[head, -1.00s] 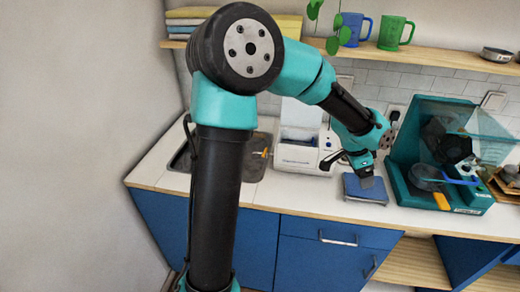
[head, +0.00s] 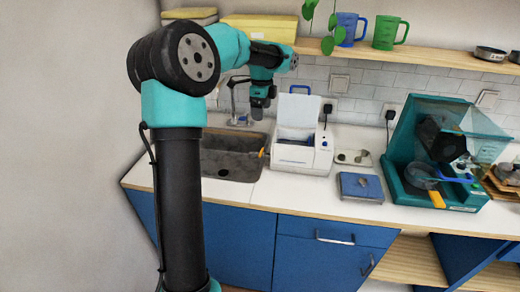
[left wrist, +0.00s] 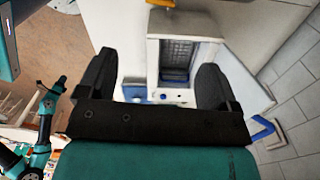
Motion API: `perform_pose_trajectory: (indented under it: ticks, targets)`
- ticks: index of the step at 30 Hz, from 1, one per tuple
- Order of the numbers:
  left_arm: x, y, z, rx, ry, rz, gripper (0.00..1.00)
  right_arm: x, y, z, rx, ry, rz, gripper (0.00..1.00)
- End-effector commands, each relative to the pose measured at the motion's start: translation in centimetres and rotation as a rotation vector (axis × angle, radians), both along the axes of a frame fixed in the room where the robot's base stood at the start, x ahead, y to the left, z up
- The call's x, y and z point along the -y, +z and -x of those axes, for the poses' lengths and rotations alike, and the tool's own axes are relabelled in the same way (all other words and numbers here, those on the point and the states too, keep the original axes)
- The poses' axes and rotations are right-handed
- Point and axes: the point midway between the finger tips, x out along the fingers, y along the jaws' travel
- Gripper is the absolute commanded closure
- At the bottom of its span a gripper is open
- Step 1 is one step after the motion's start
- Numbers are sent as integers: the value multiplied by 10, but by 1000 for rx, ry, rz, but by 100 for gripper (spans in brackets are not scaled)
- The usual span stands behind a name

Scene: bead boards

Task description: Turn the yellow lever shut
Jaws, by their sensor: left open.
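A small yellow-orange piece, which looks like the yellow lever (head: 262,152), shows at the left side of the white machine (head: 308,156), by the sink's right edge. It is too small to tell its exact position. My left gripper (head: 259,110) is above the back of the sink, up and left of the white machine, and apart from the lever. In the left wrist view the fingers (left wrist: 158,65) are spread with nothing between them; a white housing lies beyond. An orange piece (left wrist: 160,3) shows at that view's top edge; I cannot tell whether it is the lever.
The sink (head: 228,160) is left of the white machine, whose lid stands up. A blue flat block (head: 360,187) and a teal machine (head: 455,195) with an orange handle (head: 437,199) stand to the right. A shelf (head: 420,62) with mugs runs above.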

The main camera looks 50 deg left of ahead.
Motion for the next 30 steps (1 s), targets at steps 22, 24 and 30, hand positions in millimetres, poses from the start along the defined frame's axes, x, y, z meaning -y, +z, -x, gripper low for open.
perform_pose_trajectory:
  ticks: [22, 24, 30]
  targets:
    - [0, -90, 0, -2, 1, 1, 15, 0, 0, 0, 0, 0, 0, 100]
    - [1, -102, 0, -3, 1, 1, 15, 0, 0, 0, 0, 0, 0, 100]
    - [0, -136, 0, -2, 0, 1, 15, 0, 0, 0, 0, 0, 0, 100]
